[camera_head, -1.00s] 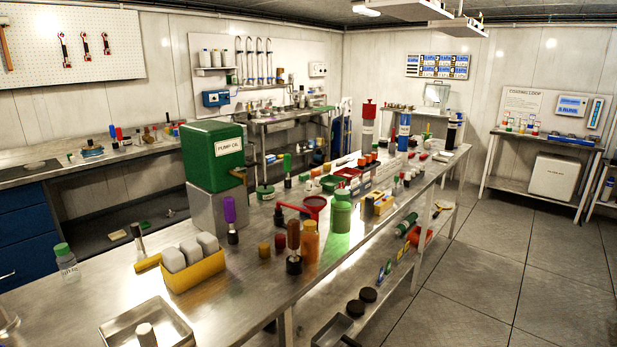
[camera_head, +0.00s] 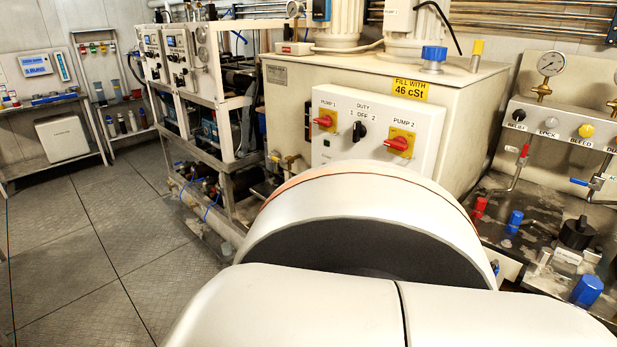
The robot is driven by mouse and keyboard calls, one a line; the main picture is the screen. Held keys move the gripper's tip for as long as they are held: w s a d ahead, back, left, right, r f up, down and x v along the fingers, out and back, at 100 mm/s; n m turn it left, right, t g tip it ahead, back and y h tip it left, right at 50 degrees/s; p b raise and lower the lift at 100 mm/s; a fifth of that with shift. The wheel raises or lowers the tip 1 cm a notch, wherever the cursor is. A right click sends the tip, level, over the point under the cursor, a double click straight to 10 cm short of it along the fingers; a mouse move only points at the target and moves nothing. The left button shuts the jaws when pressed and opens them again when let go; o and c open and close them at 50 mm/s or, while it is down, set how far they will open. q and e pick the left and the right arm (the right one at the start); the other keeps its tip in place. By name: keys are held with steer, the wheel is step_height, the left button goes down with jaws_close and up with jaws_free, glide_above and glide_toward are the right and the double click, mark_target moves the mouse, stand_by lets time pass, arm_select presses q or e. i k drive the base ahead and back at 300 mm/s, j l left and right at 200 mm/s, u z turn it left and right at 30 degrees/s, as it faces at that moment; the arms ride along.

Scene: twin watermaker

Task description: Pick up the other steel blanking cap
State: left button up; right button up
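I cannot make out a steel blanking cap in the head view. Neither of my grippers shows. A large white rounded part of my own arm fills the lower middle and hides the floor and part of the machinery behind it. At the right, a wet metal bench (camera_head: 517,206) carries a red cap (camera_head: 479,207), a blue cap (camera_head: 515,221), a larger blue cap (camera_head: 587,290) and a black knob (camera_head: 577,233) on a pale block.
A cream tank (camera_head: 469,114) with a pump switch panel (camera_head: 373,132) stands ahead. A gauge and valve manifold (camera_head: 562,125) is at the right. A white-framed skid (camera_head: 214,115) stands left of the tank. Tiled floor (camera_head: 90,245) at the left is clear.

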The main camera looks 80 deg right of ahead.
mark_target(545, 256)
steer(key=z, duration=4.1)
steer(key=i+l+u, duration=0.1)
steer(key=i+l, duration=0.25)
steer(key=l, duration=0.25)
steer(key=i+l+u, duration=0.15)
steer(key=l, duration=0.2)
steer(key=i+l+u, duration=0.1)
steer(key=i+l, duration=0.1)
steer(key=l, duration=0.1)
